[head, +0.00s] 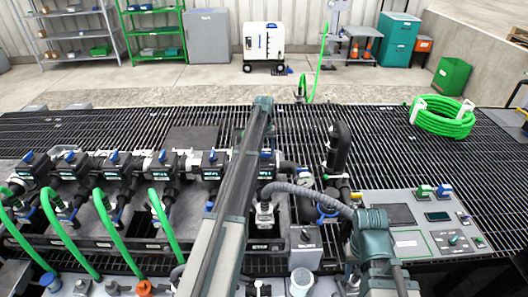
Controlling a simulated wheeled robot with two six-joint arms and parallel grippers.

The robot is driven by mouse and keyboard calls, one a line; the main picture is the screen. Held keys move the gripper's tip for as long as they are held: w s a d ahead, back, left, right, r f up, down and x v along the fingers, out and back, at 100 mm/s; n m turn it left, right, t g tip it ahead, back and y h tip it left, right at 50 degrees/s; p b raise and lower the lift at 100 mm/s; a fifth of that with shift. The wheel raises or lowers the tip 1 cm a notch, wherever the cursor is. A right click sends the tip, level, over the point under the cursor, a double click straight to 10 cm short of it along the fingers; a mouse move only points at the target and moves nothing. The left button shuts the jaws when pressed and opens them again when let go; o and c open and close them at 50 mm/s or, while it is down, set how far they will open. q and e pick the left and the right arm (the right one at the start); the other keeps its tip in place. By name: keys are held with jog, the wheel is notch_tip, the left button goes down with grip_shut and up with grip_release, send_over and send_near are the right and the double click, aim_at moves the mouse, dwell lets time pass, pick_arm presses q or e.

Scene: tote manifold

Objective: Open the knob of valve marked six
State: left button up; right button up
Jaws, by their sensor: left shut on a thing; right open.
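A row of black valves with blue knobs runs across the rack at left, the fifth valve (212,165) showing clear of my arm. The sixth valve (267,172) sits at the row's right end, partly covered by my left arm. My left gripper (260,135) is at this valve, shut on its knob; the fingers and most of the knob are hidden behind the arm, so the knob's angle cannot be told. My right gripper (354,246) is open, low beside the control panel, its fingers mostly hidden by its wrist.
Green hoses (110,235) arch in front of the valves. A grey corrugated hose (310,194) bends between the sixth valve's outlet side and my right wrist. A control panel (425,210) lies at right, and a green hose coil (441,116) rests on the grating behind it.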

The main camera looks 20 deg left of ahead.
pick_arm(q)
jog(key=shift+n, duration=0.8)
jog(key=o, duration=1.3)
notch_tip(320, 180, up, 14)
jog(key=p, duration=1.3)
jog(key=shift+f+p, duration=0.1)
jog(key=shift+p, duration=0.3)
